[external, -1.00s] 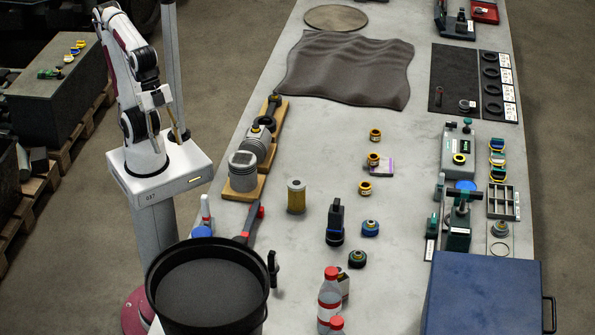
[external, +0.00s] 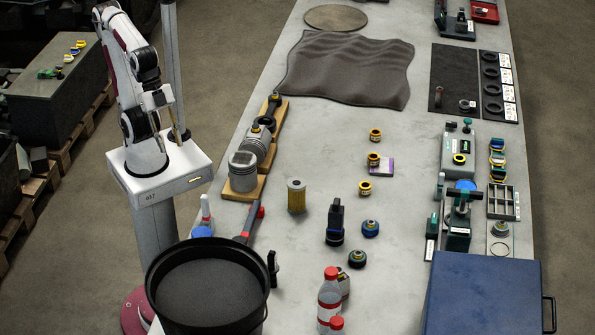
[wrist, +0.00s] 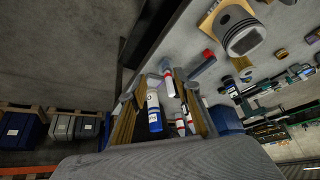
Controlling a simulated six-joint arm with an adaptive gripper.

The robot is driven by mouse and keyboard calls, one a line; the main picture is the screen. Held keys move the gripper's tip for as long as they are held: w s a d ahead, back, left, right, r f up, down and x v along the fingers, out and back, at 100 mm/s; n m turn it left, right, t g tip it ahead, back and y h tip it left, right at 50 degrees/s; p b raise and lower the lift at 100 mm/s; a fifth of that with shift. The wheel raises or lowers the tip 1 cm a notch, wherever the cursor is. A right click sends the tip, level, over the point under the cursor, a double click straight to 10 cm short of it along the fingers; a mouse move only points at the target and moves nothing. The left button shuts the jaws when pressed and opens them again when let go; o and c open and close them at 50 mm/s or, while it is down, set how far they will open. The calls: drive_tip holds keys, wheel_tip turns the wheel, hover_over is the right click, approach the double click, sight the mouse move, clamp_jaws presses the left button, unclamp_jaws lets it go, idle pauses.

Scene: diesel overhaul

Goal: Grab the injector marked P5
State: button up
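I cannot read a P5 mark on anything, and I cannot tell which thing is that injector. My gripper (external: 168,133) hangs over my base at the left, away from the bench parts. In the wrist view my gripper (wrist: 157,95) has its fingers apart, with nothing held between them.
A piston on a wooden board (external: 243,185), a yellow filter (external: 296,197), a black bucket (external: 262,268) and red-capped bottles (external: 329,298) line the near left. A blue box (external: 482,295) fills the front right. A dark rumpled mat (external: 350,68) lies at the back.

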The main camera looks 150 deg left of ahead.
drive_tip(key=w+a+r+m+t+y, duration=0.15)
drive_tip(key=w+a+m, duration=0.35)
drive_tip(key=w, duration=0.6)
drive_tip(key=w+a+m+t, duration=0.2)
drive_tip(key=w+a+m, duration=0.1)
drive_tip(key=w+m, duration=0.6)
drive_tip(key=w+a+r+m+t+y, duration=0.15)
drive_tip(key=w+a+m, duration=0.3)
drive_tip(key=w, duration=0.75)
drive_tip(key=w+f+m+t+h, duration=0.2)
drive_tip(key=w+f+m+h, duration=0.2)
drive_tip(key=w+f+m, duration=0.55)
drive_tip(key=m+h, duration=0.3)
drive_tip(key=m, duration=0.5)
approach(273, 269)
drive_tip(key=w+a+r, duration=0.1)
drive_tip(key=w+a, duration=0.1)
drive_tip(key=a, duration=0.1)
drive_tip(key=f+m, duration=0.1)
drive_tip(key=f+m+h, duration=0.1)
drive_tip(key=f+m, duration=0.1)
drive_tip(key=d+f+m+g+h, duration=0.1)
drive_tip(key=f, duration=0.1)
drive_tip(key=shift+m, duration=0.3)
drive_tip(key=shift+s+d+f+m+h, duration=0.1)
drive_tip(key=shift+d+f+m+h, duration=0.05)
drive_tip(key=shift+f+m+h, duration=0.2)
drive_tip(key=shift+s+d+f+m+h, duration=0.1)
drive_tip(key=shift+s+f+m+h, duration=0.05)
drive_tip(key=shift+f+m+h, duration=0.2)
